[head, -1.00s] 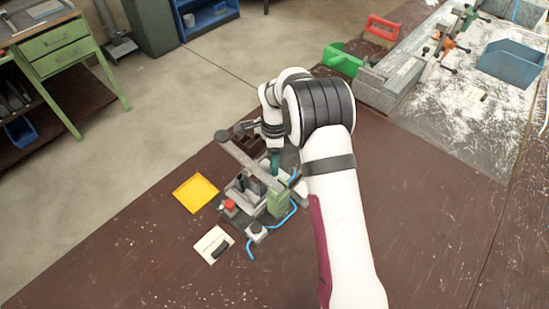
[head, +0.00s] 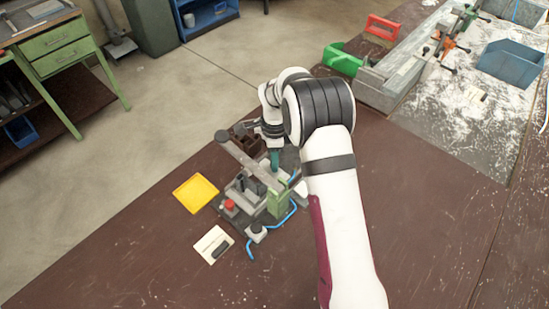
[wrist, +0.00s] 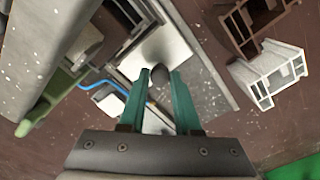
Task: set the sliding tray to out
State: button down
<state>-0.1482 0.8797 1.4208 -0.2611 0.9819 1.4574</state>
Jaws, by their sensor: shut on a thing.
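The clamp fixture (head: 250,200) stands on the brown bench, with a long grey bar across its top. My gripper (head: 274,163) reaches down at its far right side, with teal fingers. In the wrist view, my gripper (wrist: 160,74) is shut on a dark rounded knob (wrist: 158,77). The knob is in front of a pale plate (wrist: 178,50), which appears to be part of the sliding tray. The fingers and palm hide part of the plate. My arm hides the fixture's right side in the head view, so the tray's full position cannot be told.
A brown profile piece (wrist: 228,28) and a white profile piece (wrist: 270,76) lie close to the right of my gripper. A blue hose (head: 282,218) runs around the fixture. A yellow tray (head: 196,193) and a white card (head: 213,245) lie left. The front bench is clear.

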dwell(0.8)
jog(key=w+d, duration=0.9)
jog(key=shift+w+d, duration=0.3)
jog(key=c, duration=0.6)
grip_release()
jog(key=shift+r, duration=0.1)
notch_tip(320, 180, up, 12)
